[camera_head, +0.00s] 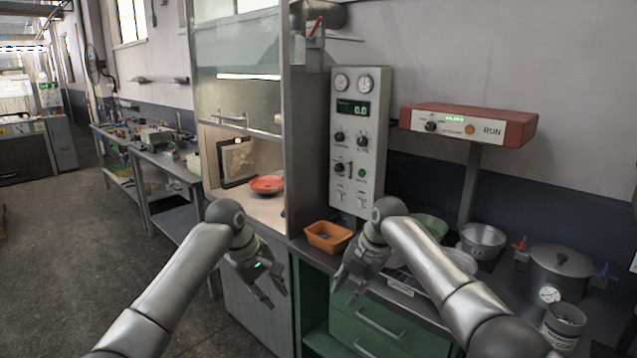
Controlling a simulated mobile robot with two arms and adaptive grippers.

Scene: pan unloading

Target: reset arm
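My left gripper (272,291) is open and empty, in the air in front of the grey cabinet below the fume hood. My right gripper (350,287) is open and empty, in front of the green drawers and the bench's front edge, below the orange tray. Both arms reach in from the bottom of the view with their fingers pointing down. Neither gripper is seen touching anything.
An orange tray (329,236) stands on the bench behind my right gripper. A red-orange pan (266,185) sits inside the fume hood. A metal pan (482,241), a lidded pot (560,266) and a green bowl (431,224) stand to the right. The floor at left is clear.

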